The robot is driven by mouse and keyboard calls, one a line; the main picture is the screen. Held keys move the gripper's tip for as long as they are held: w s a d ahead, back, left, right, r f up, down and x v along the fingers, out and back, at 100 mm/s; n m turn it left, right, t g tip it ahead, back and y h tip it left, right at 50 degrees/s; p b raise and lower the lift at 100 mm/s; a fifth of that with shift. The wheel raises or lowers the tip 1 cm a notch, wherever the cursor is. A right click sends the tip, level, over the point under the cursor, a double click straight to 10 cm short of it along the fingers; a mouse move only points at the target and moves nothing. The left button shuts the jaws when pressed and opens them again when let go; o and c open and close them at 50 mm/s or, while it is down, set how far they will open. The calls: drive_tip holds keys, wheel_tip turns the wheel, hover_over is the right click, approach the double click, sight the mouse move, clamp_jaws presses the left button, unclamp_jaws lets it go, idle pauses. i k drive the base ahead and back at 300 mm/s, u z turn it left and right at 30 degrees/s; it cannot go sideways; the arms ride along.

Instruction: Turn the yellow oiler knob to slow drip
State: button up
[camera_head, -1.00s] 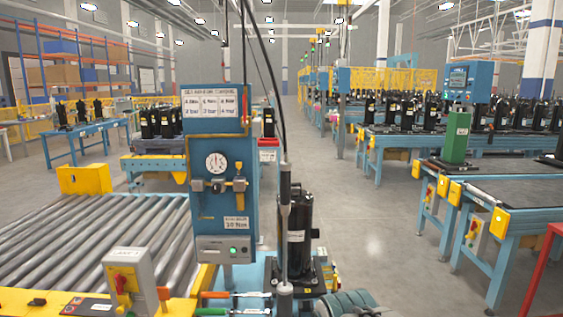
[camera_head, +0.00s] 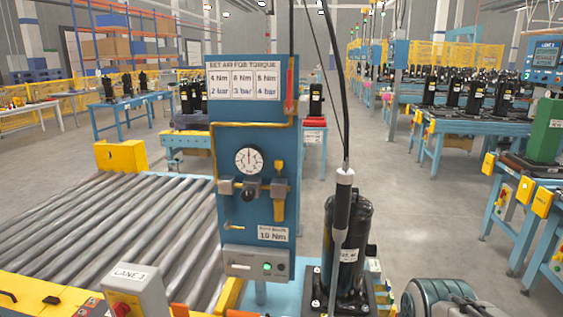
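The small yellow oiler knob (camera_head: 279,165) shows on top of the right-hand air unit on a blue upright panel (camera_head: 226,150). A yellow bowl (camera_head: 278,208) hangs below that unit. The knob's exact turn and any drip are too small to read. A round white gauge (camera_head: 249,160) and a black regulator knob (camera_head: 250,191) are to its left. My gripper is not in view, so its opening and hold cannot be seen.
A black compressor (camera_head: 355,225) stands right of the panel, with a hanging cabled tool (camera_head: 342,210) in front. A roller conveyor (camera_head: 120,235) lies left, with a grey switch box (camera_head: 136,290) near the front. Open floor (camera_head: 410,210) lies to the right.

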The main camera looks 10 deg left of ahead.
sight(279, 163)
drive_tip(key=u, duration=0.7)
drive_tip(key=i, duration=0.85)
drive_tip(key=u, duration=0.85)
